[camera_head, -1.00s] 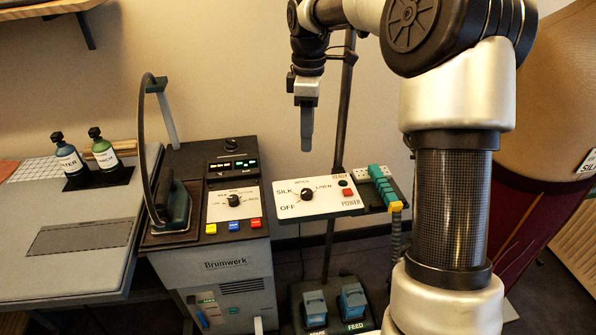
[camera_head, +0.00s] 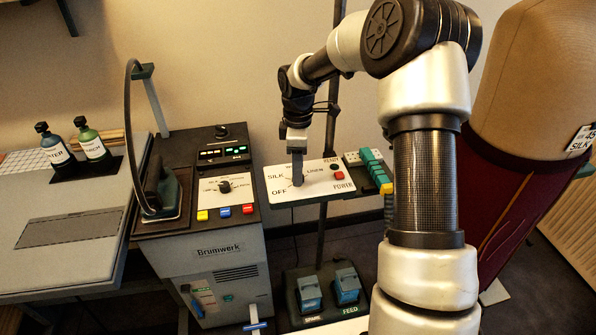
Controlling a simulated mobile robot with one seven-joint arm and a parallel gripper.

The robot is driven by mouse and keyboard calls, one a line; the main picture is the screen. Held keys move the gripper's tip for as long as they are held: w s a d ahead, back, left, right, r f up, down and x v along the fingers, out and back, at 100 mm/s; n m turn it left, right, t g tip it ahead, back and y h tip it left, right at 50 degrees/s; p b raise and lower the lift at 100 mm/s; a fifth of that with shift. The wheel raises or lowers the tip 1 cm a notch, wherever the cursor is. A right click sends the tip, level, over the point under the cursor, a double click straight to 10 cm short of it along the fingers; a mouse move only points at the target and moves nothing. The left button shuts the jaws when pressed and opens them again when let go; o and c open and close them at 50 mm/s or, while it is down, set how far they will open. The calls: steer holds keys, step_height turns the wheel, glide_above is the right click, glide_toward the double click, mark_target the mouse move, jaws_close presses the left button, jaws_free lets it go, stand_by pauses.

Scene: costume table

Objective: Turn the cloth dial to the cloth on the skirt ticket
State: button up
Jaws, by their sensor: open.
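The cloth dial stands on a white panel (camera_head: 326,190) marked SILK, OFF and LINEN, with another label partly covered at the top. My gripper (camera_head: 297,180) points down in front of the dial, with its fingertips at or very close to the knob. The fingers hide most of the knob, so I cannot tell where its pointer stands or whether they touch it. The gripper is open. The skirt ticket (camera_head: 580,139) on the dress form at the right reads SILK, under a number ending in 45.
On the same panel are a red POWER button (camera_head: 338,177) and a READY lamp. The Brumwerk steam unit (camera_head: 225,250) with an iron (camera_head: 160,190) is on the left. Two pedals (camera_head: 327,288) sit below.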

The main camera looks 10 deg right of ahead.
steer(key=shift+f, duration=0.45)
steer(key=c, duration=1)
steer(key=shift+c, duration=0.2)
steer(key=shift+m, duration=0.3)
steer(key=m, duration=1.1)
